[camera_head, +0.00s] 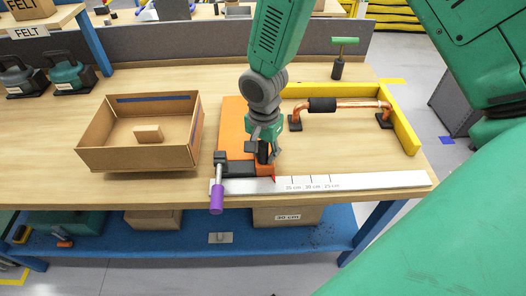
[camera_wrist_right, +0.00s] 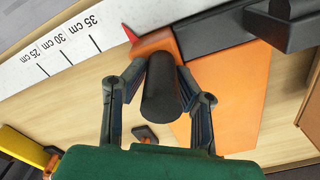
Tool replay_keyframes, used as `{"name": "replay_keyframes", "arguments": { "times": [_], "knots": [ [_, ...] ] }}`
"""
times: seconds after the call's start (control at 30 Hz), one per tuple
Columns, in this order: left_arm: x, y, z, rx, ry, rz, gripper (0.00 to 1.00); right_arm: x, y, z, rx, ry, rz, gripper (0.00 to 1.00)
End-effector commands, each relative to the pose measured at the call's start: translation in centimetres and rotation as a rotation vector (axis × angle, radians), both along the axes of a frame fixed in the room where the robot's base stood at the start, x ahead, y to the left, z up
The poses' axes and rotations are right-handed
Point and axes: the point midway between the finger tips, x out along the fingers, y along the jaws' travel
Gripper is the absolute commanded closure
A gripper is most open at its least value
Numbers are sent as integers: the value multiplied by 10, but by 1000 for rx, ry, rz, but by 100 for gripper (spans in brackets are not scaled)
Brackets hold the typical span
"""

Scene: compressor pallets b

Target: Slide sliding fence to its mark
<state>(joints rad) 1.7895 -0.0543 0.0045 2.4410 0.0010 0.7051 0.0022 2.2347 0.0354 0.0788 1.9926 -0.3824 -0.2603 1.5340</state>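The sliding fence (camera_head: 233,115) is an orange plate with a dark block at its front and a red pointer (camera_head: 273,179). The pointer is at the white ruler (camera_head: 390,180), left of the 35, 30 and 25 cm marks in the head view. In the right wrist view, the pointer (camera_wrist_right: 131,35) lies just past the 35 cm line. My right gripper (camera_head: 264,158) is over the fence. Its fingers (camera_wrist_right: 162,75) close in on both sides of the black upright handle (camera_wrist_right: 160,92). The gripper partly hides the handle in the head view. My left gripper is out of view.
A purple-handled clamp (camera_head: 217,190) is at the ruler's left end. An open cardboard box (camera_head: 100,152) stands left. A copper pipe (camera_head: 360,104) with a black grip lies right, inside a yellow border (camera_head: 402,125). A green T-handled tool (camera_head: 338,58) stands behind. Bare wood lies right of the fence.

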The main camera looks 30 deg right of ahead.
Motion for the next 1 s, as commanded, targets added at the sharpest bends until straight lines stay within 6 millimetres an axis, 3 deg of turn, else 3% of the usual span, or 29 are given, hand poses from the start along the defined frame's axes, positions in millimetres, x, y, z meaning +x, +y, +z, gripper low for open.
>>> {"name": "replay_keyframes", "arguments": {
  "times": [0.13, 0.47, 0.77, 0.8, 0.83, 1.0],
  "knots": [
    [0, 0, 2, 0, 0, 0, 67, -4, 4, 1, 15, 0, 6, 100],
    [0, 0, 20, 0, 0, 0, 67, -34, -43, 1, 13, 7, 2, 100],
    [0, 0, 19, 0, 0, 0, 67, -35, -46, -1, 12, 9, 5, 100],
    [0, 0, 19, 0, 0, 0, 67, -35, -45, -1, 12, 9, 5, 65],
    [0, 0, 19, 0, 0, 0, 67, -35, -45, -1, 12, 8, 5, 56],
    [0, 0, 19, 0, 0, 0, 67, -33, -46, -1, 11, 4, 5, 56]
  ]
}}
